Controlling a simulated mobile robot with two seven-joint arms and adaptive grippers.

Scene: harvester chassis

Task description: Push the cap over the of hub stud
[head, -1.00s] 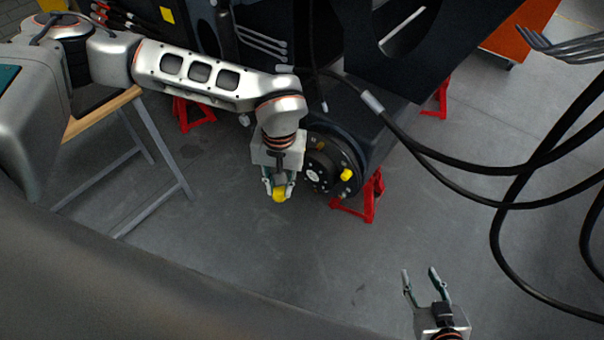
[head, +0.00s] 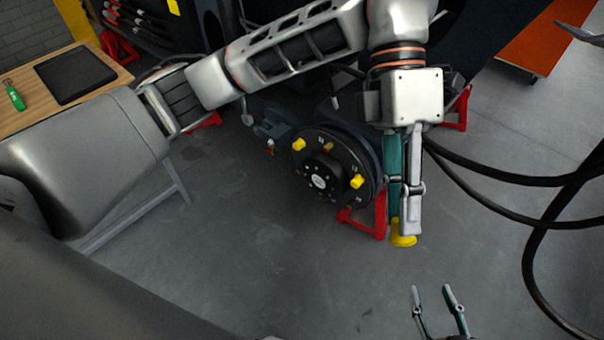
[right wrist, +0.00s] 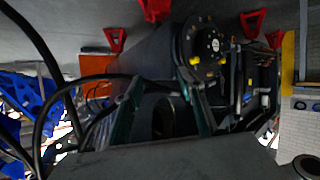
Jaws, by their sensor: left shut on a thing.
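The dark round hub (head: 322,155) with a pale centre is in the middle of the head view. One yellow cap (head: 299,144) is at its upper left and another yellow cap (head: 357,181) at its right. My left gripper (head: 404,230) points down, right of and below the hub. It is shut on a yellow cap (head: 403,240) at its fingertips, apart from the hub. My right gripper (head: 438,292) is open and empty at the bottom edge. The right wrist view shows the hub (right wrist: 205,50) with yellow spots, beyond the spread right fingers. Individual bare studs are too small to tell.
Red stands (head: 376,218) are under and beside the dark chassis. Black hoses (head: 500,178) hang at the right. A wooden-topped table (head: 110,62) with a green item (head: 14,96) is at the left. The floor in front of the hub is clear.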

